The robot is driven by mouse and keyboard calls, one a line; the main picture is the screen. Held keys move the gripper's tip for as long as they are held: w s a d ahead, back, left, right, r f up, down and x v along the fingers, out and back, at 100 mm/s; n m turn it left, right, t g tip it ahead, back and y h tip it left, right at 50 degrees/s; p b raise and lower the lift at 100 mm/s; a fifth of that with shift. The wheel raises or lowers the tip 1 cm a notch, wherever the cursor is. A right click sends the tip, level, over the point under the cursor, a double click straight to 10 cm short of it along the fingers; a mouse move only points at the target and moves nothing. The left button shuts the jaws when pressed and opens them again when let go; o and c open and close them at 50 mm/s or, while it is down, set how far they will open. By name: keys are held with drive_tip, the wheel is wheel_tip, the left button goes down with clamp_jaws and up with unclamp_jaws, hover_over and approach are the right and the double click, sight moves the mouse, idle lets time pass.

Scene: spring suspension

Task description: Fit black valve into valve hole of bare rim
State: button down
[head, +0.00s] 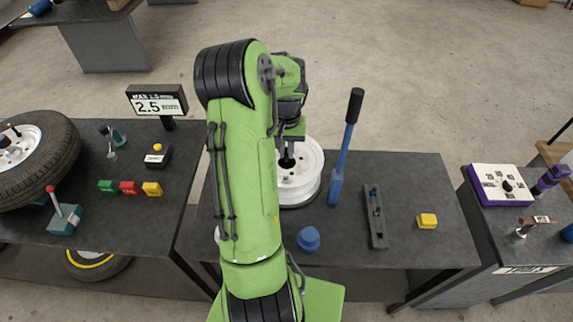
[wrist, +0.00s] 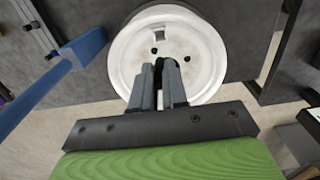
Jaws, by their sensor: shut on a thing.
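The bare white rim (head: 312,163) lies on the dark bench in the head view, partly hidden by my green arm. In the wrist view the rim (wrist: 205,40) fills the upper middle, showing a squarish opening and small dark holes; I cannot tell which is the valve hole. My gripper (wrist: 161,68) is over the near part of the rim, its two grey fingers close together. A small dark piece, apparently the black valve (wrist: 159,64), shows between the fingertips, mostly hidden. I cannot tell whether it touches the rim. My arm covers most of the gripper in the head view.
A blue lever with a black handle (head: 350,120) stands right of the rim. A black slotted fixture (head: 375,215), a blue knob (head: 309,238) and a yellow block (head: 427,221) are on the same bench. A tyre (head: 60,150) and a gauge display (head: 157,101) are at left.

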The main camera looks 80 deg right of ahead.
drive_tip(key=f, duration=0.5)
drive_tip(key=a+f, duration=0.1)
drive_tip(key=f, duration=0.2)
drive_tip(key=shift+s+f, duration=0.1)
drive_tip(key=shift+f, duration=0.4)
drive_tip(key=shift+f, duration=0.1)
drive_tip(key=shift+f+b, duration=0.15)
drive_tip(key=shift+b, duration=0.15)
drive_tip(key=c, duration=1.4)
unclamp_jaws()
wheel_tip(320, 180, up, 13)
drive_tip(key=shift+f+p, duration=0.2)
drive_tip(key=shift+p, duration=0.25)
